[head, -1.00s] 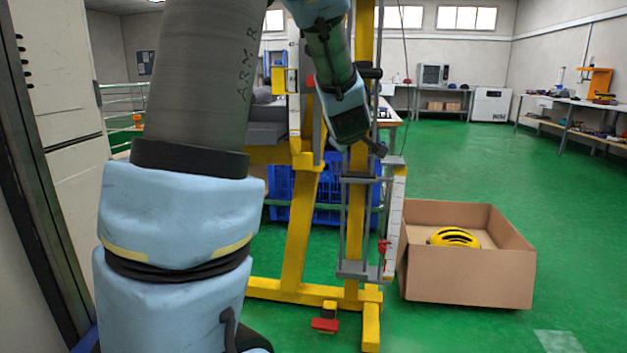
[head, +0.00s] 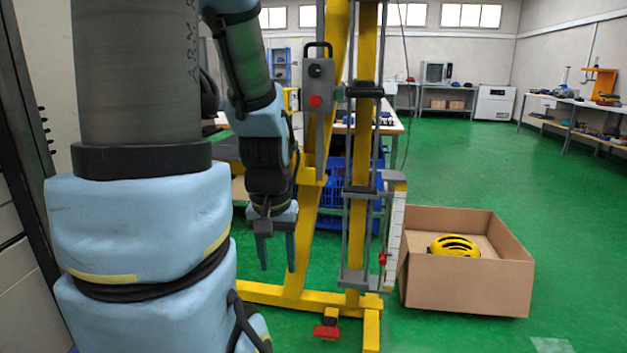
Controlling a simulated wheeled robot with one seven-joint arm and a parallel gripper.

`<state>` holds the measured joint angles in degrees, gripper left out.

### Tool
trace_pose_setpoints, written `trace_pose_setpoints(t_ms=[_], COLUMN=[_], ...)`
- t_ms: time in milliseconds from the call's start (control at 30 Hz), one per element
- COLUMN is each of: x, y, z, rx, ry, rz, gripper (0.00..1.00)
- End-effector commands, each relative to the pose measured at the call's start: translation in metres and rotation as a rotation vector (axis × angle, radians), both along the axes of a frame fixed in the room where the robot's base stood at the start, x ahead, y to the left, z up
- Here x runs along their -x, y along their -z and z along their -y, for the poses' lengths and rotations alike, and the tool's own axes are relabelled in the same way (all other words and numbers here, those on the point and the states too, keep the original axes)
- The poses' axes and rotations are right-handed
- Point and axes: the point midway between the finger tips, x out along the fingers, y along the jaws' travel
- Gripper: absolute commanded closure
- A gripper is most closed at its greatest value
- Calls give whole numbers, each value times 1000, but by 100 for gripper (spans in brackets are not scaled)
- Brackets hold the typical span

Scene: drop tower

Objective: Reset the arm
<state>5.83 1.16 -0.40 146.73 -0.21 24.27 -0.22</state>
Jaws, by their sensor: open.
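My gripper (head: 277,268) hangs from my bent arm at the centre left of the head view. Its two blue-grey fingers point down and stand apart, with nothing between them. It appears just left of the yellow drop tower (head: 312,215). I cannot tell how far it is from the frame in depth. My large arm links fill the left of the view and hide what is behind them.
A grey control box (head: 318,92) with a red button is on the tower. A red pedal (head: 327,331) lies at its foot. A cardboard box (head: 465,284) holding a yellow helmet (head: 453,246) stands right of the tower. A blue crate (head: 333,190) is behind. Green floor (head: 455,165) is clear at right.

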Motion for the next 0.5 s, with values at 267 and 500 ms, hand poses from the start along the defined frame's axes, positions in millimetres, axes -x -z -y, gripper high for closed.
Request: trace_pose_setpoints(t_ms=[267,500], x=[-1,-1], y=[-104,-168], z=[0,0], rx=[0,1], ry=[-2,-2], rz=[2,2], gripper=[50,50])
